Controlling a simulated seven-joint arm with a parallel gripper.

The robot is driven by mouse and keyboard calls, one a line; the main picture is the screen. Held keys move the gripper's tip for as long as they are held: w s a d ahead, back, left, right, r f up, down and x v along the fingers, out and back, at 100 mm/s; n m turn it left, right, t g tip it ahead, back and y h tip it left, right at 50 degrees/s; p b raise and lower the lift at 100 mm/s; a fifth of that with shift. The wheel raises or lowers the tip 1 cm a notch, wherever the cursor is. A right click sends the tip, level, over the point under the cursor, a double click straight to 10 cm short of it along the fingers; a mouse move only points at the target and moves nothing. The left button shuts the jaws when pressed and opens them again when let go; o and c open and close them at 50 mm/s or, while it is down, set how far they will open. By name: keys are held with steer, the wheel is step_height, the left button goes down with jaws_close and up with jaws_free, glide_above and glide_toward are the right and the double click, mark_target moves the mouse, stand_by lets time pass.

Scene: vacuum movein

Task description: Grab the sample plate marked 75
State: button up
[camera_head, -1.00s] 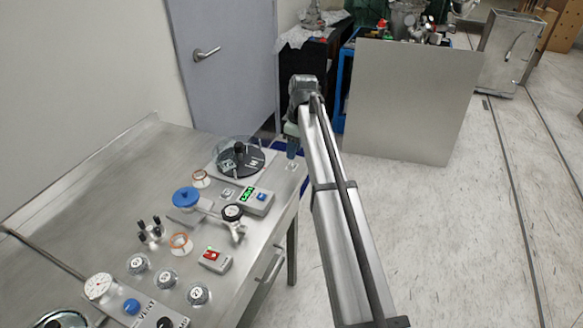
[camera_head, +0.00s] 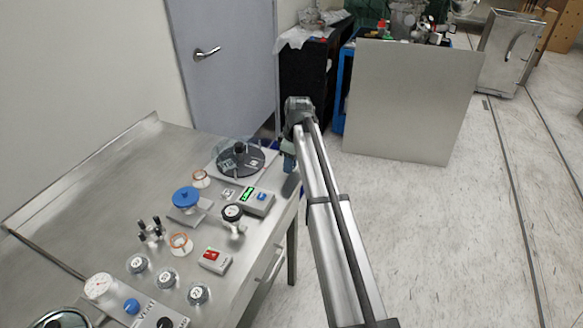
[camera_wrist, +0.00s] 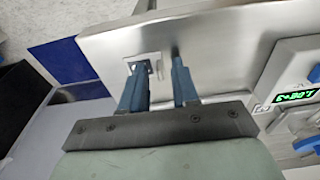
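My gripper (camera_head: 289,160) is low over the far right corner of the steel bench in the head view. In the wrist view its two blue fingers (camera_wrist: 157,66) are apart, with a gap between them. A small pale square plate with a dark mark (camera_wrist: 150,66) lies at the bench edge, close to the left fingertip and partly behind it. I cannot read its mark or tell whether a finger touches it. In the head view my gripper hides that spot. Another small pale plate (camera_head: 229,194) lies on the bench; its mark is too small to read.
The steel bench (camera_head: 85,205) holds a dark round chamber (camera_head: 240,158), a controller with a green display (camera_head: 255,201), a blue knob (camera_head: 185,197), a red-faced box (camera_head: 214,260) and several labelled round knobs.

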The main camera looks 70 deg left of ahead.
jaws_close()
stand_by(0.3)
